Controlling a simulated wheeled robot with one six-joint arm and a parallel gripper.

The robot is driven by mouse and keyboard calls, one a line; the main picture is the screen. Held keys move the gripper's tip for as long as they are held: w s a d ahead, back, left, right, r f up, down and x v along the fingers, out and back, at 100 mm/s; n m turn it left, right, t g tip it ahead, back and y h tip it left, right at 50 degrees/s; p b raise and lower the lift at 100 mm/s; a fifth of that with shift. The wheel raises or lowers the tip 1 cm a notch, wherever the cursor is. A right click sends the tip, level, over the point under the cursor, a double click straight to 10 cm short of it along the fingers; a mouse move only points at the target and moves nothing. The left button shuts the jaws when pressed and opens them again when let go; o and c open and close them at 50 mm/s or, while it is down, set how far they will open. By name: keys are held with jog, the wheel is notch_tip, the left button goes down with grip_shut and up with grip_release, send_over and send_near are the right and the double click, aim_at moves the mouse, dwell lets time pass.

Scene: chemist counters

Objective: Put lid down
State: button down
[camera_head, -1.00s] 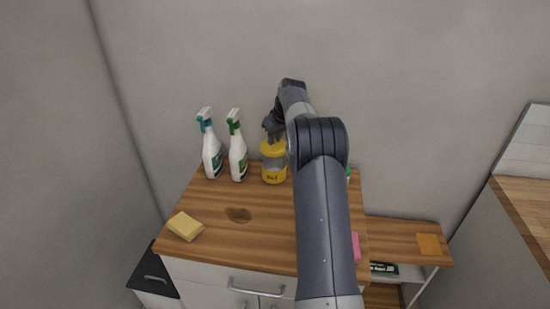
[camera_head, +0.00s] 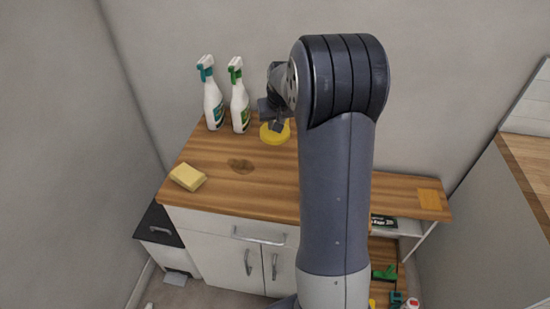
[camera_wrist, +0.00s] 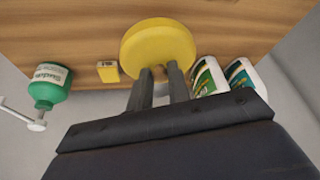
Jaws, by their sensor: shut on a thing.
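A round yellow lid (camera_head: 275,136) is at the back of the wooden counter, right of the spray bottles. It also shows in the wrist view (camera_wrist: 158,42), its flat disc facing the camera. My gripper (camera_head: 276,124) is shut on the lid, with both fingers (camera_wrist: 161,76) at its near edge in the wrist view. The lid is close over the wooden top (camera_head: 215,150); I cannot tell whether it touches. The jar's body is not clearly visible in the head view; my arm hides much of the counter's right side.
Two white spray bottles, teal-topped (camera_head: 212,105) and green-topped (camera_head: 239,108), stand left of the lid. A yellow sponge (camera_head: 187,177) lies at the front left. In the wrist view, a green bottle (camera_wrist: 48,88) and a small yellow item (camera_wrist: 108,71) stand left.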

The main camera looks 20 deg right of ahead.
jog(key=shift+s+a+f, duration=0.15)
jog(key=shift+s, duration=0.15)
notch_tip(320, 180, down, 10)
jog(key=shift+s+p, duration=0.1)
jog(key=shift+p, duration=0.55)
jog(key=shift+f, duration=0.15)
jog(key=c, duration=1.3)
grip_release()
jog(key=shift+r, duration=0.5)
jog(key=b+v, duration=0.1)
jog(key=v, duration=1)
jog(key=shift+s+r, duration=0.15)
